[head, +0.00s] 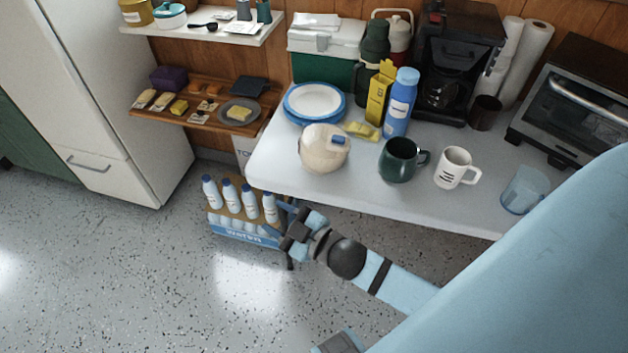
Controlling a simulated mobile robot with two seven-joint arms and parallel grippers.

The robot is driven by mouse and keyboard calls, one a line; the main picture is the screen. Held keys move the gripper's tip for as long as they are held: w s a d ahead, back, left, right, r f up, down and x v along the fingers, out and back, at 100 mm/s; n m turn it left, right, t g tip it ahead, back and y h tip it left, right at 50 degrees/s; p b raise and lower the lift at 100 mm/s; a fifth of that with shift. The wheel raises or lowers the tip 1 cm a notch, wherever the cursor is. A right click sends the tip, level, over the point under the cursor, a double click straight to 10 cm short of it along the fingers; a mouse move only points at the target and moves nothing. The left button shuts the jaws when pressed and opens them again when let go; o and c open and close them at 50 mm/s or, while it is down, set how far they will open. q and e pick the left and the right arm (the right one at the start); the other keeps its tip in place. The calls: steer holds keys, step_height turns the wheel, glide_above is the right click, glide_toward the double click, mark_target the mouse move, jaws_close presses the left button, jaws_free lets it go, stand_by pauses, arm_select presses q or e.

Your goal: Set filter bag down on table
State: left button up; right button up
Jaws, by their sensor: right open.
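The filter bag, which I take to be the round cream-coloured bag with a small blue label (320,152), rests on the white table (270,168) near its front left edge. It stands in front of the plates and apart from my gripper. My right gripper (285,234) is open and empty. It hangs off the table's front left corner, below and left of the bag in the picture, beside the crate of water bottles. My left gripper is not in view.
Blue-rimmed plates (313,101), a yellow box (380,92), a blue bottle (400,105), a dark green mug (399,160), a white mug (455,168) and a blue cup (524,190) stand on the table. The water crate (243,232) is on the floor.

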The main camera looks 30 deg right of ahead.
steer(key=s+d+f+m+g+h, duration=0.1)
steer(key=s+f+m+g+h, duration=0.2)
steer(key=s+f+m+g, duration=0.6)
arm_select(q)
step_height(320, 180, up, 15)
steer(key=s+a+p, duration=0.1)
steer(key=p, duration=1.9)
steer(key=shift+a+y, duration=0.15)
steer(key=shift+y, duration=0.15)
arm_select(e)
step_height(320, 180, up, 13)
steer(key=s+d+n+t, duration=0.1)
steer(key=s+n+t, duration=0.1)
steer(key=t, duration=0.1)
steer(key=shift+s+d+r+h, duration=0.2)
steer(key=shift+s+d+h, duration=0.1)
steer(key=shift+d, duration=0.1)
